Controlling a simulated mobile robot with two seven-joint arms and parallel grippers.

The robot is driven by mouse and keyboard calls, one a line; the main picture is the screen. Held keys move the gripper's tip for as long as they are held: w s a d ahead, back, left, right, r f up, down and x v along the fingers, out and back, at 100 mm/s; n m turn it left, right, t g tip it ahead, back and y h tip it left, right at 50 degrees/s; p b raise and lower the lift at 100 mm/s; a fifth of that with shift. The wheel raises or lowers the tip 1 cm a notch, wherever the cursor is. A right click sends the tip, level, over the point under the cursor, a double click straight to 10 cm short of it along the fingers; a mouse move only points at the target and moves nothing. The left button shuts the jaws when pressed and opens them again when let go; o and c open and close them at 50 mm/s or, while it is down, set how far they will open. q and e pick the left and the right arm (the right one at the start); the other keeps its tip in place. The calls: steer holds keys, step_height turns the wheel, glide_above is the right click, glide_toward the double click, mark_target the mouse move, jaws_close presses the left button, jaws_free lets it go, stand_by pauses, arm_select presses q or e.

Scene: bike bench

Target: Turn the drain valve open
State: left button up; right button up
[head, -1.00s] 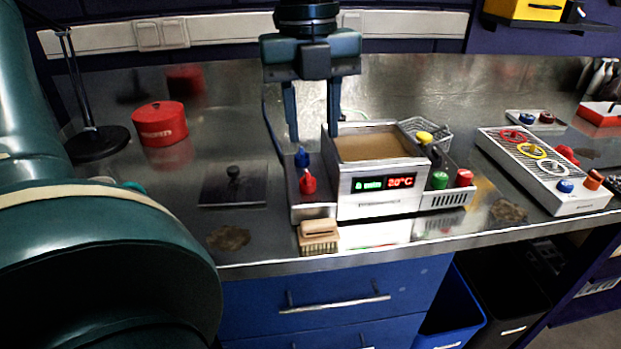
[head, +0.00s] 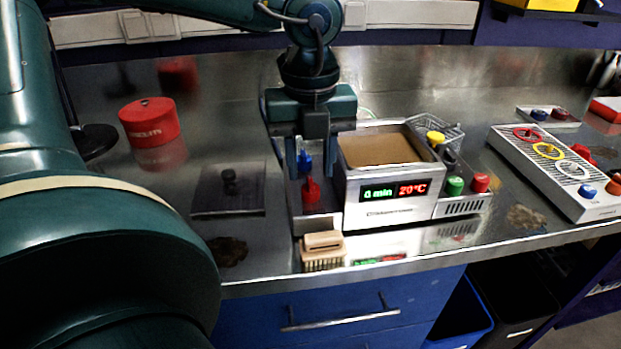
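The metal ultrasonic cleaner (head: 400,205) stands on the steel bench, its display reading 20°C. On the panel at its left side are a blue valve handle (head: 304,161) and, nearer me, a red valve handle (head: 311,196). I cannot tell from labels which is the drain valve. My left gripper (head: 312,176) points down over this panel and is open, one finger on either side of the handles. The blue handle shows between the fingers; the red one shows just below the tips. I cannot tell whether a finger touches either. My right gripper is not in view.
A wooden brush (head: 322,250) lies at the bench's front edge before the panel. A dark plate with a knob (head: 229,192) and a red tin (head: 149,122) are to the left.

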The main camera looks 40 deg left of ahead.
mark_target(311, 182)
arm_select(q)
steer(key=shift+f, duration=1.8)
steer(key=shift+c, duration=0.6)
steer(key=c, duration=0.6)
